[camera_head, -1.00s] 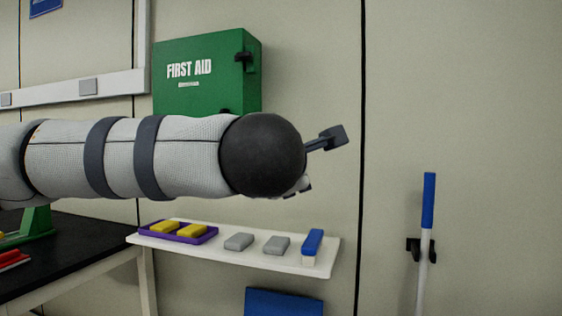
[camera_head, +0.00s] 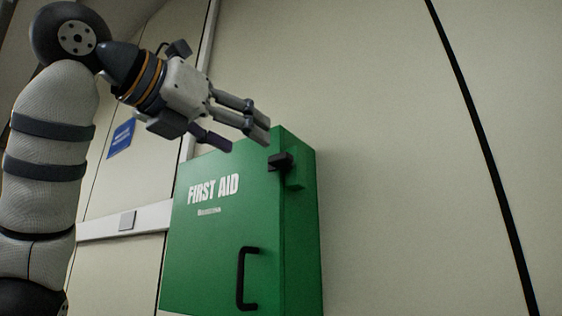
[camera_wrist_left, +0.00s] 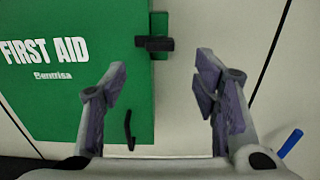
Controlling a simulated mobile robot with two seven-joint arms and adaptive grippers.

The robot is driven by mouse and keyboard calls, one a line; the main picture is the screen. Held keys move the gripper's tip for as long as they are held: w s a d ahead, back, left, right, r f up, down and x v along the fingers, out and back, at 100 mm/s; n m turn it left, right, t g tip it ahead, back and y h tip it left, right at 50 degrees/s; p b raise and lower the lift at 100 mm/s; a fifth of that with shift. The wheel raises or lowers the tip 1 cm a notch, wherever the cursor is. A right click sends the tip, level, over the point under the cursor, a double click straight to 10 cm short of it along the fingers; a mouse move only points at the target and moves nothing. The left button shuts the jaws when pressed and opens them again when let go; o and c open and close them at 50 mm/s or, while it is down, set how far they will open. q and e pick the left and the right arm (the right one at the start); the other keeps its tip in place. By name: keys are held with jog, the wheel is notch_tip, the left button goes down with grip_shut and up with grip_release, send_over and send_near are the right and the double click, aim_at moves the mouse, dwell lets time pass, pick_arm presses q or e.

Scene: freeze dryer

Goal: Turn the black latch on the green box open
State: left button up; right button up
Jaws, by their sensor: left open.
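The green first aid box (camera_head: 212,245) hangs on the wall in the head view, its door closed. Its black latch (camera_head: 280,161) sits at the upper right edge of the door, and a black handle (camera_head: 247,279) is lower on the front. My left gripper (camera_head: 248,138) is open and empty, above and to the left of the latch in the head view. In the left wrist view the latch (camera_wrist_left: 155,43) lies beyond the fingertips, between them in the picture; the left gripper (camera_wrist_left: 163,68) appears apart from it. My right gripper is out of view.
The wall right of the box is bare apart from a dark vertical seam (camera_head: 477,130). A pale rail with a grey socket (camera_head: 127,220) runs left of the box. A blue sign (camera_head: 121,138) hangs behind my arm. A blue-handled tool (camera_wrist_left: 290,143) shows in the left wrist view.

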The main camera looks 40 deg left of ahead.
aim_at(276, 157)
pick_arm(q)
jog(key=w, duration=0.5)
jog(key=w+a, duration=0.1)
jog(key=w, duration=0.2)
jog(key=shift+w+p, duration=0.3)
jog(key=shift+w, duration=0.05)
jog(key=c, duration=1.2)
